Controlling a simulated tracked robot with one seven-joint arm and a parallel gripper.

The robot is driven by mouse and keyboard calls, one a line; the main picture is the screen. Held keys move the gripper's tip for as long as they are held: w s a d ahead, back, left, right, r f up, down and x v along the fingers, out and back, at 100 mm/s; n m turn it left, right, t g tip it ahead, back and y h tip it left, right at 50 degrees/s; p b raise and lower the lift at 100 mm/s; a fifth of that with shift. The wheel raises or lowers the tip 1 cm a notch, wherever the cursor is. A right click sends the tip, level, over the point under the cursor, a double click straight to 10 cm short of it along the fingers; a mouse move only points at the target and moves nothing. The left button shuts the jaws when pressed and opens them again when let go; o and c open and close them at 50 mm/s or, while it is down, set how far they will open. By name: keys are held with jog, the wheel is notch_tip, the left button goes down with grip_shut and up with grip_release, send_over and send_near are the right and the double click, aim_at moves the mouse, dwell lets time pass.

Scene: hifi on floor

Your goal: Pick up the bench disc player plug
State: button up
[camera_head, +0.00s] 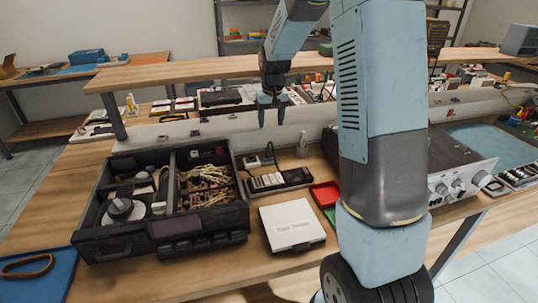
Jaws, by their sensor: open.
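The opened black disc player (165,233) lies on the bench at left, with a disc-like part and loose wiring inside. Behind its right side is a power strip (278,180) with pale sockets. A small dark piece with a cable (252,161) sits just behind the strip; it may be the player's plug, but it is too small to be sure. My gripper (271,118) points down, open and empty. In the picture it is above the strip, in front of the rear ledge, apart from both.
A white case (292,225) lies in front of the strip. A red tray (325,194) is right of the strip. A knobbed unit (460,180) stands at right, partly behind my arm. A raised shelf (220,69) runs along the back. A blue mat (40,275) is at left.

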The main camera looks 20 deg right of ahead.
aim_at(268, 149)
jog(key=f, duration=0.2)
jog(key=w+f, duration=0.1)
jog(key=f, duration=0.5)
jog(key=shift+w+f, duration=0.15)
jog(key=shift+f, duration=0.05)
jog(key=shift+w+a+f, duration=0.15)
jog(key=shift+f, duration=1.15)
jog(key=shift+w+a+f, duration=0.1)
jog(key=shift+f, duration=1.2)
jog(key=c, duration=1)
jog(key=shift+r, duration=0.1)
